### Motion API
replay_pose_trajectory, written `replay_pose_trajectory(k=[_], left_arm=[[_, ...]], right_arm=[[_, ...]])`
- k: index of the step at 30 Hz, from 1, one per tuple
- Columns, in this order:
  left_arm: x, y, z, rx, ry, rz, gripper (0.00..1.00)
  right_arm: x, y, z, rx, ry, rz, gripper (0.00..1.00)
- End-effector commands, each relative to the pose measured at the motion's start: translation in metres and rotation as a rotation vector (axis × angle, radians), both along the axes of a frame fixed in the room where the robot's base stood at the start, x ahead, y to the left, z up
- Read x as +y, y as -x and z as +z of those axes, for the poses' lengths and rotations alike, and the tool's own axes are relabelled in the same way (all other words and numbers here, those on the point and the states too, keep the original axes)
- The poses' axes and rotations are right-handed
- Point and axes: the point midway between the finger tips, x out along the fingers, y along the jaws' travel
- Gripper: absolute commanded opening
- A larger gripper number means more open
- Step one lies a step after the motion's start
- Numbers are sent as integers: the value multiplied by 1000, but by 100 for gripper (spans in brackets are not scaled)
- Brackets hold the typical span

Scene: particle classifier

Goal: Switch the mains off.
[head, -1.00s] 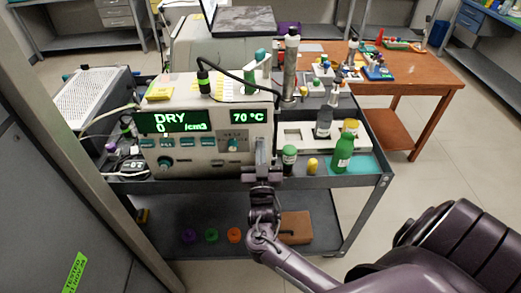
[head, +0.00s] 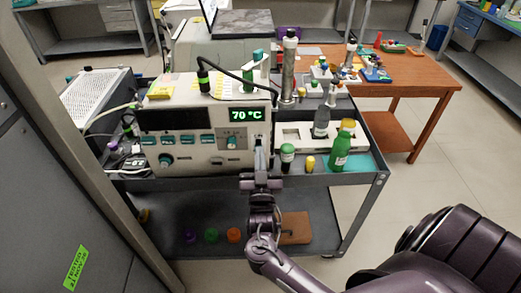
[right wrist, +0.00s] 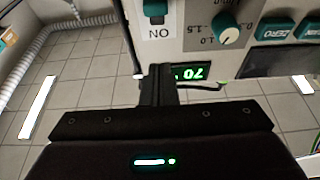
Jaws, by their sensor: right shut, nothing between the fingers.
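The particle meter (head: 200,165) is a beige box on the cart. Its large left display (head: 162,119) is dark, while its small right display (head: 247,115) reads 70 °C in green. In the right wrist view, which is upside down to the panel, a teal switch (right wrist: 155,8) shows at the top edge beside a white label (right wrist: 159,33) reading ON; its lie is not clear. My right gripper (head: 259,145) is shut and empty, upright at the right end of the panel, hiding the panel behind it. Its fingers also show in the wrist view (right wrist: 161,70), close to the label; contact cannot be told.
A green bottle (head: 340,152), a green-capped vial (head: 287,155) and a yellow vial (head: 310,164) stand right of the gripper. A black cable (head: 232,76) arches over the meter. Colored caps and a brown block (head: 295,228) lie on the lower shelf.

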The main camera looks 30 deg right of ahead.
Motion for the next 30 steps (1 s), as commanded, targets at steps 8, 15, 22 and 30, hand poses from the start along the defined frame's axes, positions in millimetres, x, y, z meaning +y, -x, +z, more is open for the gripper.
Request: replay_pose_trajectory(k=[8, 15, 22, 30], left_arm=[[0, -6, -18, -7, 1, 1, 0], [-2, -10, -19, -13, 2, 2, 0], [-1, -6, -19, -9, 2, 2, 0], [-1, -6, -19, -7, 2, 2, 0]], right_arm=[[23, 39, -17, -5, 0, -1, 0], [28, 47, -18, -5, 1, -2, 0], [28, 47, -18, -6, 1, -2, 0], [28, 47, -19, -1, 2, 0, 0]])
